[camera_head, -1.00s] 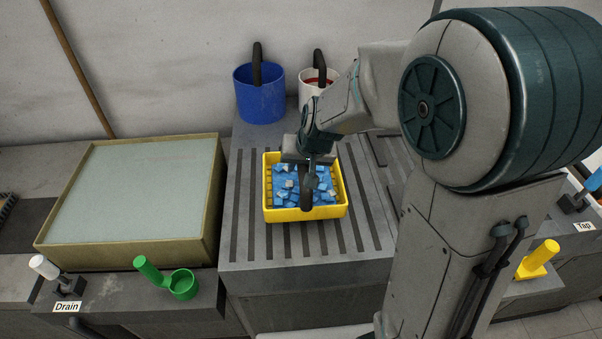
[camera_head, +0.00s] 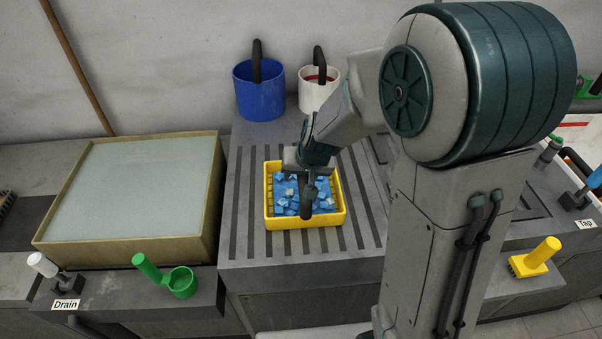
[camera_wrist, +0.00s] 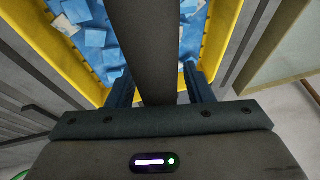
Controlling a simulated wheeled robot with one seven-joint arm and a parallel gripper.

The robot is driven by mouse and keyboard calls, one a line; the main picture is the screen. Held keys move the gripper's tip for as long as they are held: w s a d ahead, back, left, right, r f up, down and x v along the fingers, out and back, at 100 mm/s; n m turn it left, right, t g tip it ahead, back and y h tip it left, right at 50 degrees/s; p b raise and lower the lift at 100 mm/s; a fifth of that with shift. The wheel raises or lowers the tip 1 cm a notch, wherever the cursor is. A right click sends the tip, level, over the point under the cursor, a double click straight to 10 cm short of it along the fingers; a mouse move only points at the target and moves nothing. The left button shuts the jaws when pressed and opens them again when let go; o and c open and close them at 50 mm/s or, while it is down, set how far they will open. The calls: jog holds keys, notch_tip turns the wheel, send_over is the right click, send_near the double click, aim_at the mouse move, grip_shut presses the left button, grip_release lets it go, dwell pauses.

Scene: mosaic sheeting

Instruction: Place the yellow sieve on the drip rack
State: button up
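The yellow sieve (camera_head: 271,218) is a square tray holding blue and a few pale tiles, with a dark arched handle. In the head view it sits level on the grey slotted drip rack (camera_head: 245,240), towards the front middle. My gripper (camera_head: 311,178) is low over the sieve, at the handle. In the wrist view the handle (camera_wrist: 142,45) passes between my two fingers (camera_wrist: 160,85). A gap shows between the handle and the right finger, so the fingers look open around it. The sieve's yellow wall (camera_wrist: 214,40) shows below. My wrist hides part of the sieve's back edge.
A blue bucket (camera_head: 259,98) and a white bucket (camera_head: 316,97) stand behind. A large filled vat (camera_head: 52,250) is to the left. A green scoop (camera_head: 182,284), a drain valve (camera_head: 40,264) and a yellow brush (camera_head: 540,254) lie near the front. The rack beside the sieve is clear.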

jog(key=shift+s+r, duration=0.1)
jog(key=shift+r, duration=0.45)
jog(key=v, duration=1.1)
jog(key=s+d+h, duration=0.1)
jog(key=s+d, duration=0.3)
jog(key=s, duration=0.3)
jog(key=s+d+g+h, duration=0.1)
jog(key=s+d, duration=0.3)
jog(key=s, duration=0.4)
jog(key=shift+s+g+p, duration=0.25)
jog(key=shift+g+p, duration=0.05)
jog(key=shift+d+r, duration=0.1)
jog(key=shift+d, duration=0.05)
